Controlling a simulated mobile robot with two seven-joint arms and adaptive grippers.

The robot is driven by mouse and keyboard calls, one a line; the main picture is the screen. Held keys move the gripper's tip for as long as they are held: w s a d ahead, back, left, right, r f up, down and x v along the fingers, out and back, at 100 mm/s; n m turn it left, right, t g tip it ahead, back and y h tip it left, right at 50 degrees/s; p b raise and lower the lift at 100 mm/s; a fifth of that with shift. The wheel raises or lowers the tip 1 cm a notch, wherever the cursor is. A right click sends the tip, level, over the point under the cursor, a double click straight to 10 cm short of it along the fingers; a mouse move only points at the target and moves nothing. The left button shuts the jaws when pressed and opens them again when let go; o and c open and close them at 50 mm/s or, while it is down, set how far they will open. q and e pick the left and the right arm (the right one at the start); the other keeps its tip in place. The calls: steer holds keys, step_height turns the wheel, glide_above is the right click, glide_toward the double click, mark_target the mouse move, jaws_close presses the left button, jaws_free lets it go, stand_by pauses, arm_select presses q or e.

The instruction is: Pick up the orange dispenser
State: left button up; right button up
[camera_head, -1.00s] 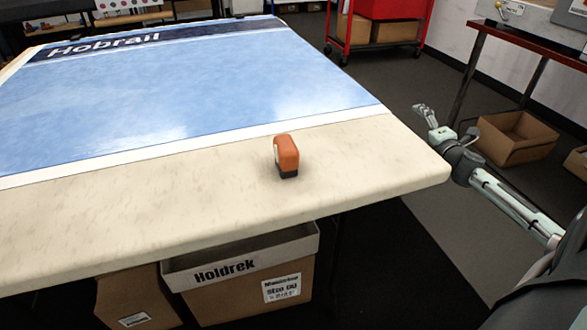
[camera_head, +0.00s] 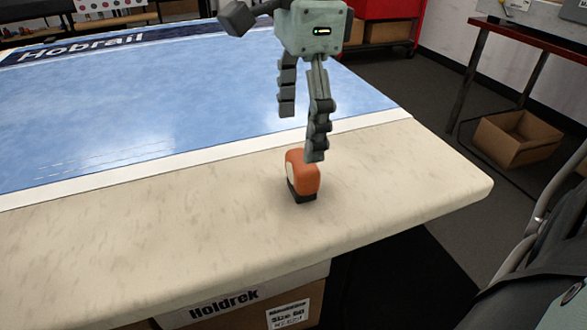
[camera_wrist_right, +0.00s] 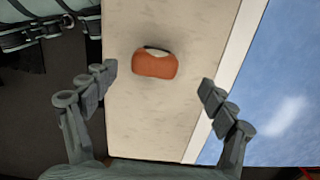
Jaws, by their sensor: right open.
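The orange dispenser (camera_head: 304,172) stands upright on the bare pale strip of the table, near its right end. It has a dark base and a light patch on one side. My right gripper (camera_head: 301,138) is above it, pointing down, fingers spread and empty. In the right wrist view the dispenser (camera_wrist_right: 156,65) lies ahead of the open fingers (camera_wrist_right: 160,82), between their lines and nearer the left finger, with neither finger touching it. My left gripper is not in view.
The pale table (camera_head: 400,190) carries a blue mat (camera_head: 150,110) lettered "Hobrail". The table around the dispenser is clear. A box (camera_head: 250,300) marked "Holdrek" sits below the front edge.

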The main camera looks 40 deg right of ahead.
mark_target(303, 168)
steer(key=shift+s+d+f+h, duration=0.25)
steer(key=shift+s+f+h, duration=0.05)
steer(key=f, duration=0.6)
steer(key=shift+s+a+f+b, duration=0.15)
steer(key=shift+a+b, duration=0.05)
steer(key=shift+b, duration=0.15)
steer(key=shift+f, duration=0.55)
steer(key=c, duration=1.3)
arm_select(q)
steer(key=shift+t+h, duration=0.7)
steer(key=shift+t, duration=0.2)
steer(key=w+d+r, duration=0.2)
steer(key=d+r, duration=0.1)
arm_select(e)
steer(key=shift+r, duration=0.1)
